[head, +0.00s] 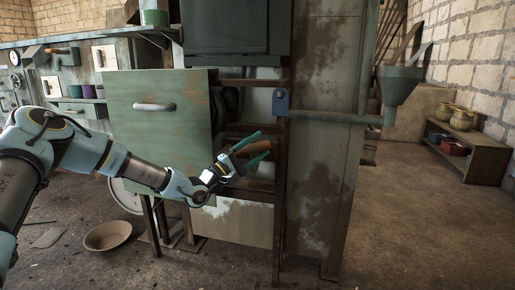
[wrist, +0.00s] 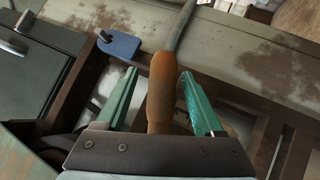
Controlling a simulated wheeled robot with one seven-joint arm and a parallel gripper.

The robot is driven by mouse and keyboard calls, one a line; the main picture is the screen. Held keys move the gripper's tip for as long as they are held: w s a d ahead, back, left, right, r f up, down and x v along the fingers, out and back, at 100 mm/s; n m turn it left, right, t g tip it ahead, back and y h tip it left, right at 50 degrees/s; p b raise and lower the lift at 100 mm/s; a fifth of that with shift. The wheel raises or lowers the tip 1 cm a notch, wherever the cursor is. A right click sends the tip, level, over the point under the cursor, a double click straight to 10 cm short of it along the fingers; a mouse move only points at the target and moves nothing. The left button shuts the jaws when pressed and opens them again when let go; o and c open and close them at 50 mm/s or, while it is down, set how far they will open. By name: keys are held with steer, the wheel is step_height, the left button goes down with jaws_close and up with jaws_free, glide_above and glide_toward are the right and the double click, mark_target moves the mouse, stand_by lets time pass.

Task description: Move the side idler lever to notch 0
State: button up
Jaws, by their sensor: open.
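A lever with an orange-brown handle (wrist: 161,85) and a grey metal rod (wrist: 181,25) runs up the middle of the wrist view. The handle also shows in the head view (head: 254,148). I take it for the side idler lever, but no label is legible. My gripper (wrist: 157,88) is open, with one green finger on each side of the handle and visible gaps on both sides. In the head view my gripper (head: 240,150) is at the handle, in front of the rusty frame.
A blue plate (wrist: 119,45) is fixed to the brown frame bar (wrist: 83,75) left of the handle; it also shows in the head view (head: 280,102). A green panel (head: 160,120) stands left of my gripper. A tall grey cabinet (head: 325,150) stands to the right.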

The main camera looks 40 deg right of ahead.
steer(key=p+v, duration=0.1)
steer(key=v, duration=1)
steer(key=shift+d, duration=0.1)
